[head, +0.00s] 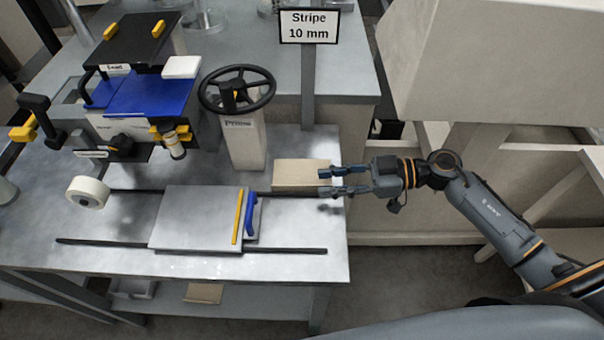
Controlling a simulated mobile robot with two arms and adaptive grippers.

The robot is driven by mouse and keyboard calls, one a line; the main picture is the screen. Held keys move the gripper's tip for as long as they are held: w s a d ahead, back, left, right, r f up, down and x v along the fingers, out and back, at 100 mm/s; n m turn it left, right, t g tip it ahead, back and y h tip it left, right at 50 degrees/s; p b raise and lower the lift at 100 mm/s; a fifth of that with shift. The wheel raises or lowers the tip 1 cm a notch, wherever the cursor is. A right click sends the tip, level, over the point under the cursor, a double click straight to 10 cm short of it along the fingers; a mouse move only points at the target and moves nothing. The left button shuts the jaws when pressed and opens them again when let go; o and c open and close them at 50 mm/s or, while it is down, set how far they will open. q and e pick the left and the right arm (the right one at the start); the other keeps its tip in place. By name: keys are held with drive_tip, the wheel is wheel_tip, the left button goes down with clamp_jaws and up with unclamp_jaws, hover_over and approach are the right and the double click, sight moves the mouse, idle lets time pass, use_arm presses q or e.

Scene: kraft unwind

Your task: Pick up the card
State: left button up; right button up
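A plain tan card (297,173) lies on the grey metal table (215,265), near its right edge. My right gripper (322,181) comes in from the right, with its two dark fingers apart and nothing visible between them but the scene behind. The fingertips overlap the right end of the card in the head view. I cannot tell whether they touch it or hover above it. My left gripper is not in view.
A grey sliding plate (195,217) with yellow and blue strips sits on dark rails left of the card. A post with a black handwheel (237,90) stands behind it. A "Stripe 10 mm" sign (309,25) and a tape roll (87,192) are also there.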

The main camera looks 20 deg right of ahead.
sight(304, 185)
drive_tip(key=p+x, duration=0.1)
drive_tip(key=x, duration=0.5)
drive_tip(key=shift+a, duration=0.3)
clamp_jaws()
